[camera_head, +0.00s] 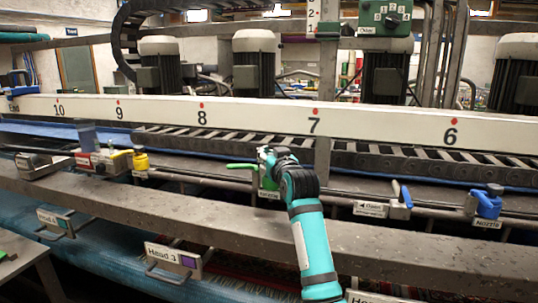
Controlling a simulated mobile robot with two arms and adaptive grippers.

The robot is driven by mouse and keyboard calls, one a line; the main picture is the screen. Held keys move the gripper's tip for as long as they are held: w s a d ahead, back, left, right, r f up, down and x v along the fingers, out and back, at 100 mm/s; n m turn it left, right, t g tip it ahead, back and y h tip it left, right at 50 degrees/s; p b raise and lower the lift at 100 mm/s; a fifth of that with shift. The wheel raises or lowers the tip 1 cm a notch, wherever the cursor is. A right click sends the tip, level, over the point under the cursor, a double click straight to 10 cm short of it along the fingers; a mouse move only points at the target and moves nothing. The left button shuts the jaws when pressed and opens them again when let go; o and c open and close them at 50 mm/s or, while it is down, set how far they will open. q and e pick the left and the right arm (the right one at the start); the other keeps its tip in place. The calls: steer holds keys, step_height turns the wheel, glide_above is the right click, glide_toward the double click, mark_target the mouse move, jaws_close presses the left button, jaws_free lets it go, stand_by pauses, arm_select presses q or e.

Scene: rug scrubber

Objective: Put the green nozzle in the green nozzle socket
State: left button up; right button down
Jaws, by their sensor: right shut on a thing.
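My right arm reaches up from the bottom centre. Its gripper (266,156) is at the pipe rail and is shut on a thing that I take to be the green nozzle. A slim green part (241,167) sticks out to the left of the fingers. The fingers and wrist hide most of the held thing. Just below the gripper is a green block, likely the green nozzle socket (268,184), with a white label under it. Whether the nozzle is in it or only above it, I cannot tell. My left gripper is not in view.
A blue nozzle (488,202) stands at the right and a yellow one (141,160) at the left of the rail. A blue-handled valve (402,203) is between my arm and the blue nozzle. A grey beam (410,245) runs in front; a numbered white beam (260,112) runs behind.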

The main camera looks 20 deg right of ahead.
steer(key=shift+f, duration=0.55)
steer(key=c, duration=1.2)
jaws_free()
steer(key=shift+d, duration=0.1)
steer(key=shift+r, duration=0.15)
steer(key=s, duration=0.4)
steer(key=s+b, duration=0.1)
steer(key=s, duration=0.3)
steer(key=s+r+b, duration=0.1)
steer(key=s, duration=0.3)
